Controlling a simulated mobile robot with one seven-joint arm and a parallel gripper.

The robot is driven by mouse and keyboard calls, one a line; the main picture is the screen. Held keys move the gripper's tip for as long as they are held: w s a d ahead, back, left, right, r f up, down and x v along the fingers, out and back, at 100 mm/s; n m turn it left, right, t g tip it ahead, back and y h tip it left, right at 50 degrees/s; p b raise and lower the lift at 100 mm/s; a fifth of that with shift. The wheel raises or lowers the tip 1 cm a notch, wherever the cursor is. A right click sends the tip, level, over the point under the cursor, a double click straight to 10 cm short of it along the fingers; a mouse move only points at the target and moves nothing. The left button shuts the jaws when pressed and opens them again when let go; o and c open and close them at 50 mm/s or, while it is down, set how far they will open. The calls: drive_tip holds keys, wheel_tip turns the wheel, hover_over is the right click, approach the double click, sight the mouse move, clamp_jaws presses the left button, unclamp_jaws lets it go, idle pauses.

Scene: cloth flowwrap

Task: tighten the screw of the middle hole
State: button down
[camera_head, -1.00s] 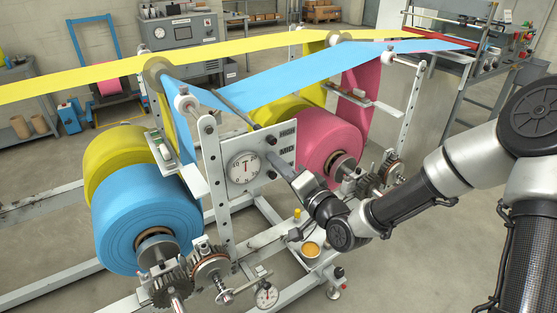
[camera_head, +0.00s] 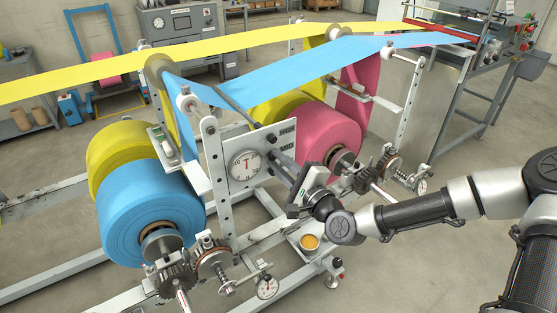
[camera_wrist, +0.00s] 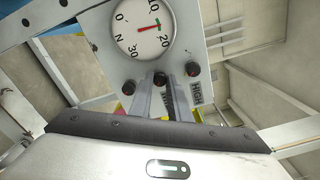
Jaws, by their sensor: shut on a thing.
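A pale upright plate (camera_head: 237,183) carries a round dial (camera_head: 244,165) and the labels HIGH and MID. In the wrist view three dark screw knobs sit in a row below the dial (camera_wrist: 143,30). The middle screw (camera_wrist: 160,79) is between my gripper's (camera_wrist: 160,88) two fingertips, and the jaws appear shut on it. The right knob (camera_wrist: 192,69), by the HIGH label, and the left knob (camera_wrist: 130,87) are free. In the head view my gripper (camera_head: 275,159) reaches the plate beside MID from the lower right and hides the lower label.
A blue roll (camera_head: 145,218) and a yellow roll (camera_head: 115,155) stand left of the plate, a pink roll (camera_head: 325,135) behind it. Blue and yellow webs pass overhead. Gears (camera_head: 175,275), a small gauge (camera_head: 267,287) and an orange-filled cup (camera_head: 310,242) sit low on the frame.

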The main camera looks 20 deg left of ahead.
drive_tip(key=shift+m, duration=1)
drive_tip(key=c, duration=1.9)
unclamp_jaws()
drive_tip(key=shift+c, duration=0.2)
drive_tip(key=shift+s+d, duration=0.1)
drive_tip(key=p+v, duration=0.6)
drive_tip(key=v, duration=1.1)
